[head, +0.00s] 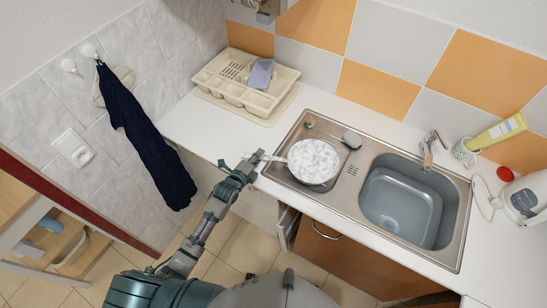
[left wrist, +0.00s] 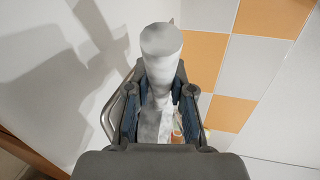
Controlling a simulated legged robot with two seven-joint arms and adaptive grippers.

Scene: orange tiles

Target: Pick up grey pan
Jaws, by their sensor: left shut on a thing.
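The grey pan (head: 313,161) shows in the head view as a round, mottled light-grey shape over the left, drainer part of the steel sink unit. Its handle points left to my left gripper (head: 254,160). In the left wrist view my left gripper (left wrist: 160,100) is shut on the pale handle of the pan (left wrist: 161,45), which sits between its two fingers. I cannot tell whether the pan touches the sink unit. My right gripper is not in view.
The sink basin (head: 400,205) is empty, with a tap (head: 430,148) behind it. A cream dish rack (head: 246,82) stands on the counter at the back left. A yellow bottle (head: 497,132) and a white kettle (head: 527,198) stand at the right. A dark towel (head: 145,135) hangs on the left wall.

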